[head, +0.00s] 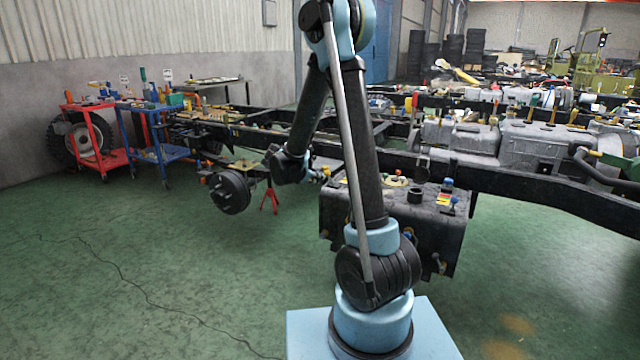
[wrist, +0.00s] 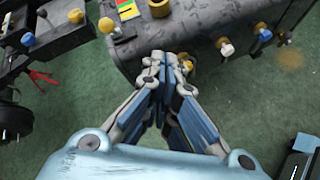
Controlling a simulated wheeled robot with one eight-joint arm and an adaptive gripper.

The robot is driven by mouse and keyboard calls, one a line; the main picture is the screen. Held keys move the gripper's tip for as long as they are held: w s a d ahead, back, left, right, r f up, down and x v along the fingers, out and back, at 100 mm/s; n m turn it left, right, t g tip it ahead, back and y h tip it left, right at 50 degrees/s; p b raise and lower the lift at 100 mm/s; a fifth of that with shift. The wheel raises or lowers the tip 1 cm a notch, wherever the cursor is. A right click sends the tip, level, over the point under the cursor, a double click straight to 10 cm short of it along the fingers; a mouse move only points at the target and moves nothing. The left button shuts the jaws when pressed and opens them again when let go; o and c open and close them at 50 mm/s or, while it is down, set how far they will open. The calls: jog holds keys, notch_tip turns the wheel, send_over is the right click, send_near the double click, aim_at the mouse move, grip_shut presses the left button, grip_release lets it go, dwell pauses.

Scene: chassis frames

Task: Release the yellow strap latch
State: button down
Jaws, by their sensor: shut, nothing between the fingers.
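My gripper (wrist: 164,58) is shut and empty in the wrist view, its fingertips at the front edge of a dark tank-like box (wrist: 200,28). A small yellow piece (wrist: 188,62) shows just right of the fingertips, partly hidden by them. It may be the yellow strap latch; I cannot tell whether the fingers touch it. The box also shows in the head view (head: 437,232), hung beside the chassis frame, with yellow and blue fittings on its front face. In the head view my arm hides part of the box, and the fingertips are not clear.
Several yellow knobs and blue-capped fittings stick out around the box, one a white-and-yellow knob (wrist: 226,46). A coloured label (wrist: 127,8) is on its top. A wheel hub (head: 230,190) and a red stand (head: 269,197) are to the left. The green floor (head: 130,270) is open in front.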

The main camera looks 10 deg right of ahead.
jog(key=w+a+f+n+t+h, duration=0.1)
jog(key=w+a+f+n+t, duration=0.1)
jog(key=w+a+f+n, duration=0.3)
jog(key=shift+w+a+f, duration=0.2)
jog(key=shift+w+a, duration=0.2)
jog(key=shift+a, duration=0.35)
send_near(328, 176)
jog(key=w+d+f, duration=0.2)
jog(key=w+f, duration=0.2)
jog(key=shift+d+f, duration=0.25)
jog(key=shift+d, duration=0.15)
